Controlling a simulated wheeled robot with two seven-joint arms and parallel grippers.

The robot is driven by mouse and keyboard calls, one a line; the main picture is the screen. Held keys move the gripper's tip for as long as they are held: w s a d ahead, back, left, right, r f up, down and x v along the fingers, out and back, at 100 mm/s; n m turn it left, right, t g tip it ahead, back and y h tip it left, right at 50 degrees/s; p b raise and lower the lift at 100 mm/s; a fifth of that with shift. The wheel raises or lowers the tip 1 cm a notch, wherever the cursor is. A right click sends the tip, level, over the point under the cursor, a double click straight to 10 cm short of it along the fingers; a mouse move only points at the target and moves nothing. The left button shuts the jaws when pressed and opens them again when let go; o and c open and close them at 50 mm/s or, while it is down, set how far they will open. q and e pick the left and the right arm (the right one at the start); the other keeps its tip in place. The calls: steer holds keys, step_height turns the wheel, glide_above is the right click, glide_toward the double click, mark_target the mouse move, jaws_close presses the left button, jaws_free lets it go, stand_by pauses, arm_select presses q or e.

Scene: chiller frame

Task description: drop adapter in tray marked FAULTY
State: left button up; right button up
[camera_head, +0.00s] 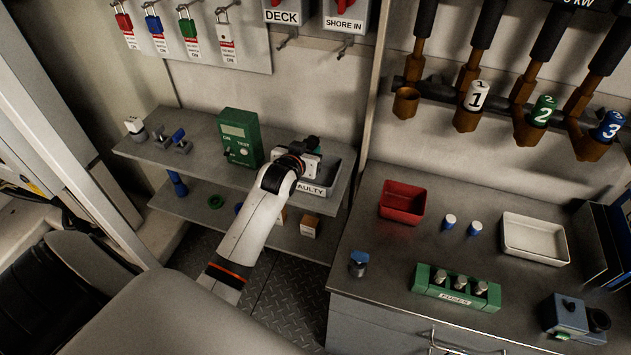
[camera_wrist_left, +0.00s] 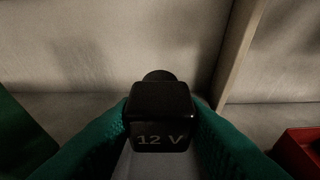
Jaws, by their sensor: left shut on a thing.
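The tray marked FAULTY (camera_head: 335,187) sits at the right end of the grey shelf, its label partly covered by my left arm. My left gripper (camera_head: 313,146) is over this tray. In the left wrist view, my left gripper (camera_wrist_left: 160,135) has its green fingers shut on a black adapter (camera_wrist_left: 160,132) marked 12 V. The adapter also shows as a small dark shape in the head view (camera_head: 311,142). I cannot tell its exact height above the tray floor. My right gripper is not in view.
A green tester box (camera_head: 240,137) stands on the shelf just left of the FAULTY tray. A red bin (camera_head: 403,201), a white tray (camera_head: 535,238) and a green fuse block (camera_head: 455,287) are on the right counter. Padlocks hang on the wall above.

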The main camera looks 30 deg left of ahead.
arm_select(q)
steer(key=shift+a+f, duration=0.1)
steer(key=shift+f, duration=0.15)
steer(key=o, duration=1.2)
steer(key=shift+s, duration=0.1)
steer(key=b+v, duration=0.1)
steer(key=v, duration=1.1)
steer(key=shift+f, duration=0.1)
